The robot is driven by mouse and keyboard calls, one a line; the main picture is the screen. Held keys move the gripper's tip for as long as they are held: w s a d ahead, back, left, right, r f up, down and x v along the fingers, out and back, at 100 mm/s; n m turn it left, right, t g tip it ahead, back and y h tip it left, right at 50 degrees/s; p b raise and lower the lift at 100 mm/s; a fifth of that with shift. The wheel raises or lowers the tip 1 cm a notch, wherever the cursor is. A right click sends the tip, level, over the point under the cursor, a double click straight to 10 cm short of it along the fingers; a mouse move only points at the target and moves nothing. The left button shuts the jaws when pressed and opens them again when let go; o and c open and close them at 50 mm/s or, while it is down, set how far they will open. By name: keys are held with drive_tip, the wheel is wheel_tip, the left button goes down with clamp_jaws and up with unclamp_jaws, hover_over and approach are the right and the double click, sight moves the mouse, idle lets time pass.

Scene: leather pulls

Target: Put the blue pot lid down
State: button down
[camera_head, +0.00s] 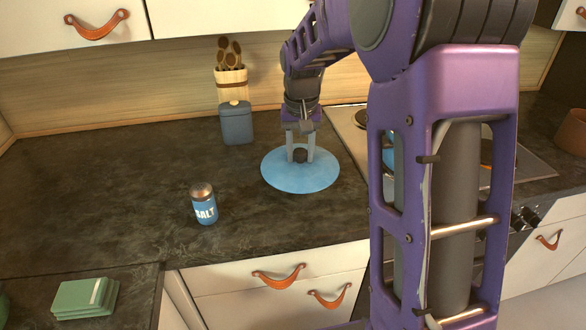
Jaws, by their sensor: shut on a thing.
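The blue pot lid (282,182) is a flat light-blue disc with a dark knob in its middle. It is at the dark countertop (130,170), right of the salt shaker; I cannot tell whether it touches the surface or hangs just above it. My gripper (300,156) points down over the lid, its two grey fingers on either side of the knob and shut on it.
A blue salt shaker (204,205) stands left of the lid. A dark blue-grey canister (237,124) and a utensil holder (231,88) stand behind. A stove (350,128) is at the right, partly hidden by my arm. The left counter is clear.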

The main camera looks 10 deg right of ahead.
sight(300, 164)
drive_tip(key=shift+f+b, duration=0.35)
drive_tip(key=shift+f, duration=2.2)
drive_tip(key=shift+f, duration=0.2)
drive_tip(key=shift+c, duration=2.2)
unclamp_jaws()
drive_tip(key=shift+r, duration=0.1)
drive_tip(key=r, duration=0.4)
drive_tip(key=s+r+p, duration=0.1)
drive_tip(key=r, duration=0.7)
drive_tip(key=shift+s+a+p, duration=0.15)
drive_tip(key=shift+s+p, duration=0.05)
drive_tip(key=shift+p, duration=0.15)
